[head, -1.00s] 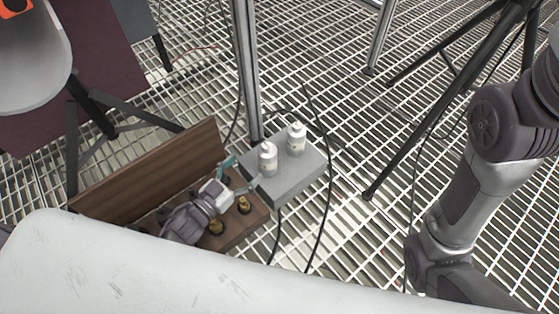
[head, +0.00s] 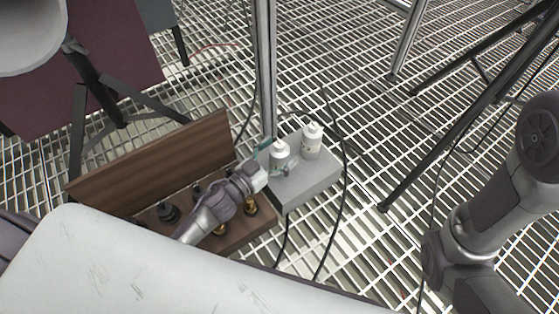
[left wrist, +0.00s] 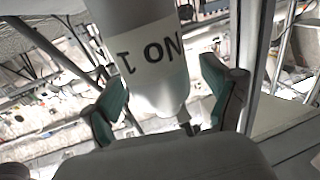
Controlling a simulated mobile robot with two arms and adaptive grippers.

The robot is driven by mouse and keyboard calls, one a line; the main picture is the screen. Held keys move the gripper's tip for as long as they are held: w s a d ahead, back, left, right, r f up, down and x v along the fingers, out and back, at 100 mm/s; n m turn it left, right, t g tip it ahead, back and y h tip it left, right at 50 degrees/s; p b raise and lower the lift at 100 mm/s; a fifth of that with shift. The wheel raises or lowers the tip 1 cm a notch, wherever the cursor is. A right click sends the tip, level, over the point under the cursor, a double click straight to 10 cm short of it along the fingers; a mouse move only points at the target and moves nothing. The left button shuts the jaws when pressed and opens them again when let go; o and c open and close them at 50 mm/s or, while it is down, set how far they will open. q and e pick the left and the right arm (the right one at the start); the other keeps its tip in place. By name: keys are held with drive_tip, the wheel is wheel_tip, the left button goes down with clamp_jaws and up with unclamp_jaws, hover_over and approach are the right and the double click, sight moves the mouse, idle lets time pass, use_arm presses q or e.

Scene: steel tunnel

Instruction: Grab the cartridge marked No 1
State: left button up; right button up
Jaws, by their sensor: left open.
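Two white cartridges stand upright on a grey box (head: 311,187). The left one, the cartridge marked No 1 (head: 280,149), is at the box's near left; the other cartridge (head: 312,141) is behind it to the right. My left gripper (head: 276,159) is open at the No 1 cartridge, with a teal finger on either side. In the left wrist view the cartridge (left wrist: 158,55) shows its label "No 1" upside down between the spread fingers; whether they touch it I cannot tell. My right gripper is out of view.
A wooden case with a raised lid (head: 155,160) holds dark and brass fittings left of the box. A metal post (head: 265,70) rises just behind the box. Black cables run over the grated floor. Tripod legs (head: 450,110) stand at the right.

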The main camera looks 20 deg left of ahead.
use_arm(q)
clamp_jaws()
drive_tip(key=shift+r, duration=0.1)
idle(0.3)
drive_tip(key=shift+r, duration=0.1)
